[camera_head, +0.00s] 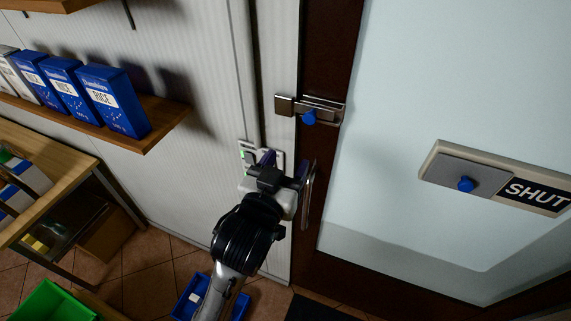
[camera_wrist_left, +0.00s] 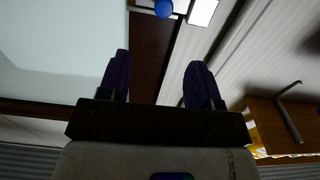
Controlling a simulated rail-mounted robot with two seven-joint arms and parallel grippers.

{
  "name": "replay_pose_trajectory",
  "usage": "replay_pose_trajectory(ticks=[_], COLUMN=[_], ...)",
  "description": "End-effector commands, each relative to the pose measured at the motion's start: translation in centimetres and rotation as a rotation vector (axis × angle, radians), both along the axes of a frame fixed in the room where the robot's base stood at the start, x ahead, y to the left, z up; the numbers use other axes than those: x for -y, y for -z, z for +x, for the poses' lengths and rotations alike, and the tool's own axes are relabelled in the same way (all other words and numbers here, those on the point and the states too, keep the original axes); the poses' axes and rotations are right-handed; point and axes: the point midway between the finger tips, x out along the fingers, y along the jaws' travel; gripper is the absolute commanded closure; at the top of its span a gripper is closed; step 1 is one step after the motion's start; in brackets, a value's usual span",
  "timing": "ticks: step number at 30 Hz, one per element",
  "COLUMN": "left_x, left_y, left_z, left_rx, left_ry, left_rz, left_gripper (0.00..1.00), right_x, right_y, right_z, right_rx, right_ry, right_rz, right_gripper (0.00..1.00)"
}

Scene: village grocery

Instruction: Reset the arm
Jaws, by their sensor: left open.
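My left gripper (camera_head: 285,163) is in front of the wall strip beside the door, between a wall switch plate (camera_head: 247,152) with small green lights and the door handle (camera_head: 308,194). Its two dark purple fingers are apart with nothing seen between them. In the left wrist view the gripper (camera_wrist_left: 160,76) shows open and empty, with the dark door frame beyond the gap. Whether a finger touches the plate or handle I cannot tell. My right gripper is in neither view.
A door bolt (camera_head: 322,109) with a blue knob sits above the gripper. A SHUT sign (camera_head: 535,193) is on the door. Blue rice boxes (camera_head: 112,98) stand on a wall shelf (camera_head: 165,118) at left. A blue crate (camera_head: 239,306) and green crate (camera_head: 52,303) are low down.

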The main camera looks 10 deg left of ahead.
Motion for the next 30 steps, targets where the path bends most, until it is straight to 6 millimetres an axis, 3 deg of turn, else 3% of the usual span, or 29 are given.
replay_pose_trajectory(ticks=[11, 18, 22, 30], left_x=[0.0, -0.6, -3.5, -8.9], left_y=[0.1, 2.2, 2.3, 8.9], left_z=[0.0, -0.9, -2.4, -7.0], left_rx=[0.001, -0.141, -0.222, -0.482], left_ry=[-0.001, 0.003, -0.011, -0.049], left_rz=[0.018, 0.145, 0.186, 0.206], left_gripper=[0.42, 0.42, 0.42, 0.42], right_x=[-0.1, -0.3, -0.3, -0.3], right_y=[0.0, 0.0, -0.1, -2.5], right_z=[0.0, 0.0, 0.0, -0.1], right_rx=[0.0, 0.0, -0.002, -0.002], right_ry=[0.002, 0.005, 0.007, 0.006], right_rz=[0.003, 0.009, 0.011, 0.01], right_gripper=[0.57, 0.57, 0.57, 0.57])
